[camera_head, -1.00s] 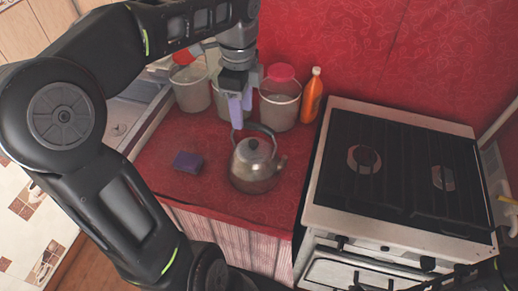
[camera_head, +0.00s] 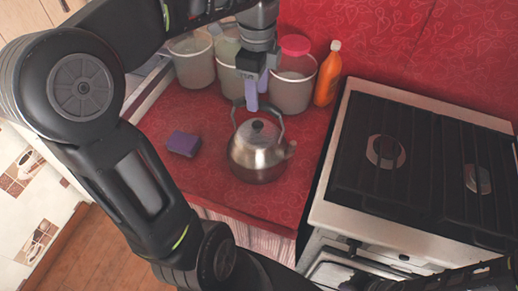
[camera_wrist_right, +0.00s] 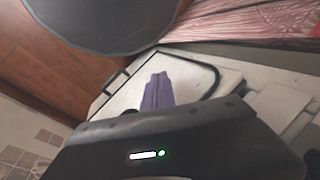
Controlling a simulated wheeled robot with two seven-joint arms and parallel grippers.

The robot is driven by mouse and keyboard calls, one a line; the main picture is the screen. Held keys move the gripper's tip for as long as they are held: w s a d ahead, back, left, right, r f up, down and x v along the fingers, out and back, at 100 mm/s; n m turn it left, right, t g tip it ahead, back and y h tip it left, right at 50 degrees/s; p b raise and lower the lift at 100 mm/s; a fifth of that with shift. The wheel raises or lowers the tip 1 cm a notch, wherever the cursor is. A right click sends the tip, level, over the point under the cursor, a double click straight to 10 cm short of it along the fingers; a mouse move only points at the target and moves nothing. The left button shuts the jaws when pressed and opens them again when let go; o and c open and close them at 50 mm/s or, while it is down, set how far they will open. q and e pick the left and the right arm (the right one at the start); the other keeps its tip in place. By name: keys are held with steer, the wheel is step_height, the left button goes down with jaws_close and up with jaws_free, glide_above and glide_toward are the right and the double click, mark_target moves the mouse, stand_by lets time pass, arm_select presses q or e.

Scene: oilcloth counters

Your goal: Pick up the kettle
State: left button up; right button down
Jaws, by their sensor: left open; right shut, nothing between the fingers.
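A metal kettle (camera_head: 257,152) with a dark lid knob and a raised handle stands upright on the red counter (camera_head: 225,195). My left gripper (camera_head: 252,101) is open and points down, its purple fingers at the top of the kettle's handle. From this view I cannot tell whether the handle lies between the fingers. My right gripper (camera_wrist_right: 156,92) is shut and empty in the right wrist view, low in front of the stove.
A purple sponge (camera_head: 183,144) lies left of the kettle. Pale buckets (camera_head: 293,88) and an orange bottle (camera_head: 328,75) stand behind it. A stove (camera_head: 410,165) with a dark grate is to the right. The counter's front edge is near the kettle.

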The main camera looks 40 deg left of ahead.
mark_target(259, 125)
arm_select(q)
steer(key=shift+f, duration=0.1)
steer(key=shift+f, duration=1.2)
steer(key=f+p, duration=0.1)
steer(key=f, duration=0.4)
steer(key=shift+w+f, duration=0.1)
steer(key=shift+w, duration=0.1)
steer(key=shift+c, duration=0.4)
jaws_close()
stand_by(0.8)
